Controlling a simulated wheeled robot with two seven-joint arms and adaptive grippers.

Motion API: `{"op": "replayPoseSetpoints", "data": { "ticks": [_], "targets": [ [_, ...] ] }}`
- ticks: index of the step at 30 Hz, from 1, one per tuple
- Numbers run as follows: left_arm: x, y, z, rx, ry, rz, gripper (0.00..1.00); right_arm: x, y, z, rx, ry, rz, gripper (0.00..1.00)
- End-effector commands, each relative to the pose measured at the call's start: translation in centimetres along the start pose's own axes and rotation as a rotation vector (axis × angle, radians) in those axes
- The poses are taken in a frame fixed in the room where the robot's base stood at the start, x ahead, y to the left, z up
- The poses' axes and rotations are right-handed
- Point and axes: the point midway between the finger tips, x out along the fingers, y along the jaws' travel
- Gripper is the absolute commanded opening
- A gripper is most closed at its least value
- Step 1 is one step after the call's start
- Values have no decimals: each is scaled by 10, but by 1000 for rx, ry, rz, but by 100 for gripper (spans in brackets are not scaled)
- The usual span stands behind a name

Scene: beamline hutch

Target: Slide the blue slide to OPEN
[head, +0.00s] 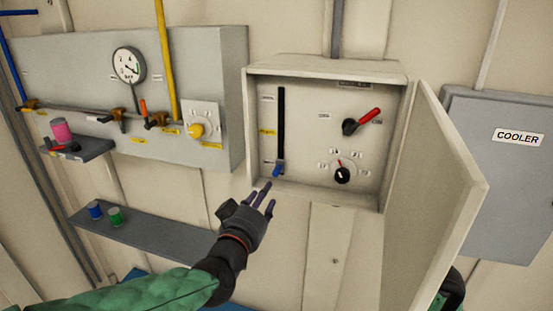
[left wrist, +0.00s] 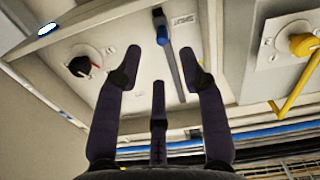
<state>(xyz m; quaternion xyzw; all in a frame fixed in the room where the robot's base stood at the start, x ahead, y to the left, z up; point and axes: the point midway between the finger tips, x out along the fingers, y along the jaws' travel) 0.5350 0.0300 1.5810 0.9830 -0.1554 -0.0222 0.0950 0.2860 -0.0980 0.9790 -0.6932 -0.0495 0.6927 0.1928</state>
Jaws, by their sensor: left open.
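The blue slide (head: 277,170) sits at the bottom end of a vertical black slot (head: 281,120) inside an open wall box. Small labels stand beside the slot, too small to read. My left gripper (head: 265,194) is open and empty, just below and left of the slide, by the box's lower edge. In the left wrist view the blue slide (left wrist: 162,36) lies ahead of the spread fingers (left wrist: 164,60), between the two outer ones. No contact with it shows.
The box's door (head: 435,200) stands open to the right. A red-handled switch (head: 362,121) and a black knob (head: 342,175) share the panel. A yellow knob (head: 196,131) is left of the box. A shelf (head: 150,232) with blue and green cylinders is lower left.

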Motion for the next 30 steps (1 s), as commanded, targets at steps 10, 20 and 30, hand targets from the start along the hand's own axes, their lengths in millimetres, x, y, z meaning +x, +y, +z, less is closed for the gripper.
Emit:
{"op": "replayPoseSetpoints", "data": {
  "ticks": [10,20,30],
  "targets": [
    [22,3,-10,-1,14,2,41,-6,-2,0,0,-1,0,0],
    [71,3,-11,-1,13,2,41,-18,-6,1,0,0,0,0],
    [102,3,-11,-1,14,2,41,-25,-9,1,0,0,0,0]
  ]
}}
